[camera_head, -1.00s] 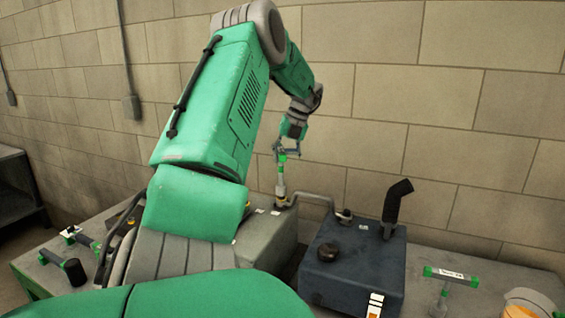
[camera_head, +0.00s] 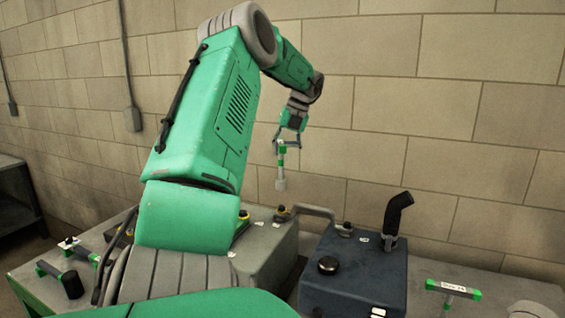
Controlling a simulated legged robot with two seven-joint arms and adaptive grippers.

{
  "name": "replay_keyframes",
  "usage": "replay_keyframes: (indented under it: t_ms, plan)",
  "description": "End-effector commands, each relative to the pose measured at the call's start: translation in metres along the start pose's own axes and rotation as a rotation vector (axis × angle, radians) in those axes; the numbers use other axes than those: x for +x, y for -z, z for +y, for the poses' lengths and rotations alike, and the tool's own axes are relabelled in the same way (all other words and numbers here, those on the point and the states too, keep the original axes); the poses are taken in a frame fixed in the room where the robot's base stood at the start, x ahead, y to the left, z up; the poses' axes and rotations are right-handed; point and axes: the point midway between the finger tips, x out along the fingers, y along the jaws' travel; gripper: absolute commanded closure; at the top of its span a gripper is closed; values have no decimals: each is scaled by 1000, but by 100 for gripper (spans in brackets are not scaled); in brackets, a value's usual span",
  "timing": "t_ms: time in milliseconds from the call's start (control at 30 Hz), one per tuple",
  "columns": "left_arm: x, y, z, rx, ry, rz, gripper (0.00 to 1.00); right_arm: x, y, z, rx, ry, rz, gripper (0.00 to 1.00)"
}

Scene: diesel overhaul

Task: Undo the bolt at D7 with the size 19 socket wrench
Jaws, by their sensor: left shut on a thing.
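My left gripper (camera_head: 287,138) is shut on the handle of a socket wrench (camera_head: 281,161), green and grey with a pale socket pointing down. The wrench hangs roughly upright in the air, its socket clear above the grey engine block (camera_head: 268,250). A dark bolt head with a yellowish base (camera_head: 282,212) sits on the block below it. Another bolt (camera_head: 243,215) is further left, partly beside my arm. Small white labels lie near the bolts, too small to read, so I cannot tell which is D7. My right gripper is not in view.
A dark blue tank (camera_head: 345,275) with a black cap and black bent pipe (camera_head: 396,215) stands right of the block, joined to it by a grey pipe (camera_head: 310,209). More tools (camera_head: 66,275) lie at left. A brick wall is behind.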

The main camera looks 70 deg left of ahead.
Motion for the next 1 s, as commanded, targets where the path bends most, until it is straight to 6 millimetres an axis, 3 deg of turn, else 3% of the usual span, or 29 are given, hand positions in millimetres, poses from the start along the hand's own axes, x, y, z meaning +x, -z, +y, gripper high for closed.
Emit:
replay_keyframes:
  t_ms: [200, 567, 900, 1000]
  plan:
    - [-22, -1, 7, 0, 0, -2, 100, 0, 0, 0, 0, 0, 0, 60]
    - [-22, 1, 8, 1, 1, -1, 100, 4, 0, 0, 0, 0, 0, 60]
    - [-20, 50, 15, 1, -1, -4, 100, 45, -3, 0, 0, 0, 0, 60]
    - [-22, 62, 17, 1, -6, -5, 100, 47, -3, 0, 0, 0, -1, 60]
